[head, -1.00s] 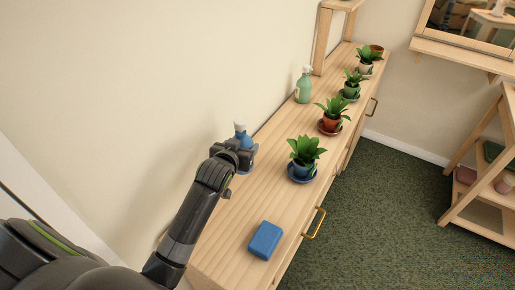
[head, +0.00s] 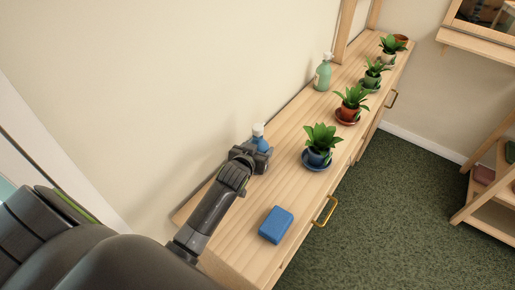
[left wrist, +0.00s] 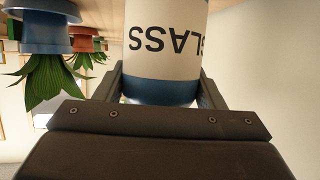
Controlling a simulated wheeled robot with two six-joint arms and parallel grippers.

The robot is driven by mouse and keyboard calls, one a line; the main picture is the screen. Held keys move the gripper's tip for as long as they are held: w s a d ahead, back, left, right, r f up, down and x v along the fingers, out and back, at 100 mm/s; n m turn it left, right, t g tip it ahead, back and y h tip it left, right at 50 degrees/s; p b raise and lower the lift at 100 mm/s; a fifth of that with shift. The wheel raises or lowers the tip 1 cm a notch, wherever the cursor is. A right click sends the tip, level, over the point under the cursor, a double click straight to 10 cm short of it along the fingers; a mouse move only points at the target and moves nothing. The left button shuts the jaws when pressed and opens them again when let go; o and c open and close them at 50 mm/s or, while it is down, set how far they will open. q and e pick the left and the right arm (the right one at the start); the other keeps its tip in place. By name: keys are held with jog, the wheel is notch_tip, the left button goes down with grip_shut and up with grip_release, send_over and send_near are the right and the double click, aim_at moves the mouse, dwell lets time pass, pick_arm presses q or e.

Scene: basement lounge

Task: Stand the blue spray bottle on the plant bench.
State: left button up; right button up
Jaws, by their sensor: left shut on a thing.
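The blue spray bottle (head: 260,137) has a pale spray head and is at the wall side of the wooden plant bench (head: 236,238). My left gripper (head: 253,153) is shut around it from the near side. In the left wrist view, the bottle (left wrist: 164,40) fills the gap between the fingers, its white label with dark letters upside down. The bottle looks upright. The gripper hides its base in the head view, so I cannot tell if it touches the bench. My right gripper is not in view.
A blue block (head: 276,225) lies near the bench's front edge. Several potted plants on saucers line the bench, the nearest in a blue pot (head: 319,158). A green spray bottle (head: 323,74) stands farther along by the wall. Bare wood lies around my gripper.

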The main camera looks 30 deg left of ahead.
pick_arm(q)
jog(key=o, duration=1.5)
jog(key=shift+c, duration=0.2)
jog(key=shift+s+r, duration=0.1)
jog(key=shift+r, duration=0.05)
jog(key=v, duration=1.2)
jog(key=shift+b, duration=0.3)
